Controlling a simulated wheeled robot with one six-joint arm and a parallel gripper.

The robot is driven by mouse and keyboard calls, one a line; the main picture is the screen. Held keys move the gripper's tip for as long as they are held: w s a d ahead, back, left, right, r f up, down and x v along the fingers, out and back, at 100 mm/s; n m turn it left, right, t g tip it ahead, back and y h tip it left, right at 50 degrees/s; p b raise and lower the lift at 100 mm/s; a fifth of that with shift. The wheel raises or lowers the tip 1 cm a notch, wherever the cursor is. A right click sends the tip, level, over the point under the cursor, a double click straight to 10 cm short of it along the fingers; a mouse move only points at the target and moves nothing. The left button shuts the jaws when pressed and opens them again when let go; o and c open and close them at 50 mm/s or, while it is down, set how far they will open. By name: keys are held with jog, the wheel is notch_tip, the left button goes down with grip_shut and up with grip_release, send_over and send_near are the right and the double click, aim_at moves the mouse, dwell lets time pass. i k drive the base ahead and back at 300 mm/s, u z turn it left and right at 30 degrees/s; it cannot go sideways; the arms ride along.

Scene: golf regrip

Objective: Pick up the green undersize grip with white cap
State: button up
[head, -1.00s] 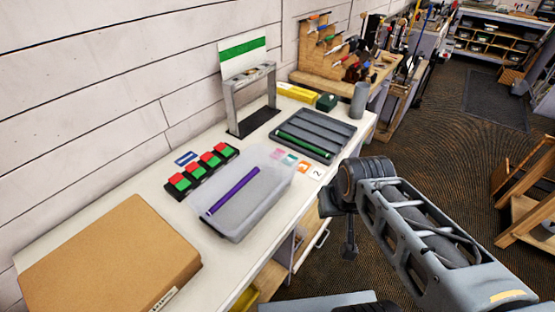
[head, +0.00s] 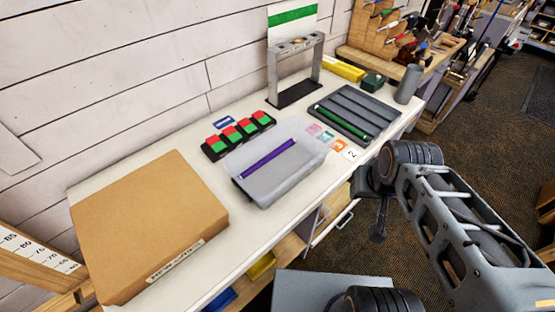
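A green grip (head: 343,122) lies lengthwise along the front channel of a dark grey ribbed tray (head: 372,98) on the white bench. Its end cap is too small to make out. A purple grip (head: 268,158) lies in a translucent bin (head: 262,195) to the left of the tray. My arm is folded at the right, off the bench's front edge. What seems to be my gripper (head: 378,234) hangs down small and dark below the arm's joint, apart from the tray and both grips. I cannot make out its fingers.
A cardboard box (head: 145,225) fills the bench's left end. Red-and-green blocks (head: 238,134) and a grey metal frame (head: 296,70) stand behind the bin. Small coloured cards (head: 325,137) lie before the tray. A grey cylinder (head: 409,84) stands at its right.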

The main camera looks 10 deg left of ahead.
aim_at(318, 109)
jog(key=z, duration=1.95)
jog(key=i, duration=1.65)
jog(key=u, duration=3.6)
jog(key=i, duration=0.55)
jog(key=z, duration=0.05)
